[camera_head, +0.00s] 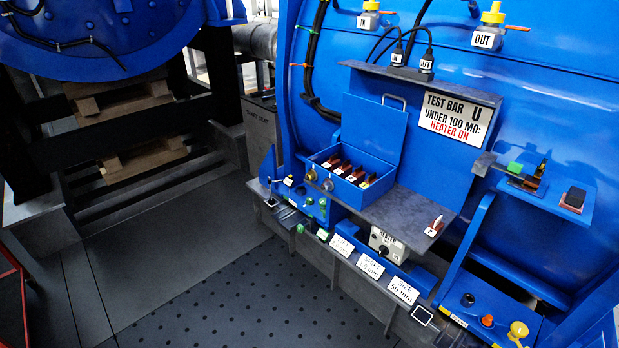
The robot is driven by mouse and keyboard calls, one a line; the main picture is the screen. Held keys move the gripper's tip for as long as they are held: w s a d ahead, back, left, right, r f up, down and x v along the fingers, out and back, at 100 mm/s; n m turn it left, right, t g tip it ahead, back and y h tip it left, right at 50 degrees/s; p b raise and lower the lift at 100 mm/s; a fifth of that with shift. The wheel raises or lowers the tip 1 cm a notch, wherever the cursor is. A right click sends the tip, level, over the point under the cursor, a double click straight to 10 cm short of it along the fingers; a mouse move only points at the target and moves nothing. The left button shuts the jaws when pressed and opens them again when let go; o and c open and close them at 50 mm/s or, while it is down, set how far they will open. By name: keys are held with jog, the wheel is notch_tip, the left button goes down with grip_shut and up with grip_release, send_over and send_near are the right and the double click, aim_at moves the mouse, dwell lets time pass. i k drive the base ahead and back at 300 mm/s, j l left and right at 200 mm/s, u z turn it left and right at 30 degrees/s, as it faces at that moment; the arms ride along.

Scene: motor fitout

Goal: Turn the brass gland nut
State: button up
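No part is labelled as a gland nut. A small round brass-coloured fitting (311,176) sits on the left end of the open blue box (372,192). A second round fitting (327,185), duller, sits beside it on the box's front. Either could be the brass gland nut; they are too small to tell. A yellow round-headed part (518,330) stands on the blue ledge at the lower right. My gripper is not in view.
A grey shelf (410,215) carries the box and a small tagged part (435,226). A heater control (387,243) hangs below it. A blue side shelf (560,200) juts out at right. The dotted floor mat (250,300) in front is clear. Pallets (145,158) lie at left.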

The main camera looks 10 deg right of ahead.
aim_at(310, 176)
jog(key=i+j, duration=0.4)
jog(key=i+j+z, duration=0.1)
jog(key=i+j, duration=0.7)
jog(key=j, duration=0.15)
jog(key=i+j+z, duration=0.15)
jog(key=i+j, duration=0.6)
jog(key=j, duration=0.25)
jog(key=i+j+z, duration=0.1)
jog(key=i+j, duration=0.25)
jog(key=j, duration=0.15)
